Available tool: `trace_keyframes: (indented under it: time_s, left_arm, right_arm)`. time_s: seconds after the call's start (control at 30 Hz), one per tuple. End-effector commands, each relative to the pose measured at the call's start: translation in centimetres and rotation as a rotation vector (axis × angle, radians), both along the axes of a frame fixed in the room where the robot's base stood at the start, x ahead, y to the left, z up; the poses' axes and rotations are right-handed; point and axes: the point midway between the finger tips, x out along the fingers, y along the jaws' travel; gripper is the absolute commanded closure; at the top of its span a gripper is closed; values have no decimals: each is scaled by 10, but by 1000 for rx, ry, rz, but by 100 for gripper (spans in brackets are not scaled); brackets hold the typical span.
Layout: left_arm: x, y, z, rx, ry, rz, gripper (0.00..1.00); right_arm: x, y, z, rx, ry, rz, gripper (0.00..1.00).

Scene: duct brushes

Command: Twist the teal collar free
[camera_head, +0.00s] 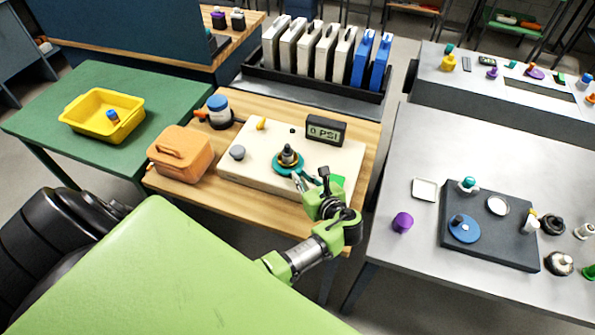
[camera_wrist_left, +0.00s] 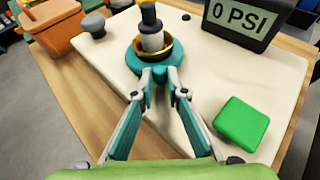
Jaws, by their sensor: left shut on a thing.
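The teal collar (camera_head: 280,168) sits on the beige block (camera_head: 240,176) around the base of a grey post with a black top (camera_head: 288,154). In the left wrist view, a brass ring (camera_wrist_left: 168,54) shows inside the collar (camera_wrist_left: 134,64). My left gripper (camera_head: 298,181) reaches in from the front right and is shut on the collar's near rim. Its two fingertips (camera_wrist_left: 160,76) are close together there in the left wrist view. Part of the near rim is hidden by the fingers. My right gripper is not in view.
A gauge reading 0 PSI (camera_head: 326,129), a grey knob (camera_head: 237,152) and a green square button (camera_wrist_left: 241,124) are on the block around the post. An orange case (camera_head: 180,155) stands left of it. A yellow tray (camera_head: 80,128) is on the green table. The grey table (camera_head: 410,150) stands right.

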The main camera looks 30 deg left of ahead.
Motion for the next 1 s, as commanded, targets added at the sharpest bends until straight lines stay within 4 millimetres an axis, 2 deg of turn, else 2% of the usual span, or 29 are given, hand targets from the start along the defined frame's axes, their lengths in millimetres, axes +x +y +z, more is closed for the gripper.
trace_keyframes:
  time_s: [0.1,0.4,0.97,1.0]
  left_arm:
    - [8,-4,-2,-1,-3,75,100]
    - [18,-5,-1,2,-3,207,100]
    - [20,-5,1,2,-4,240,100]
    - [20,-5,1,2,-4,240,76]
  right_arm:
    - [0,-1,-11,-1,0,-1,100]
    - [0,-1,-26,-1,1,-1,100]
    - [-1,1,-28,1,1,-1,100]
    - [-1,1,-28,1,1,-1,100]
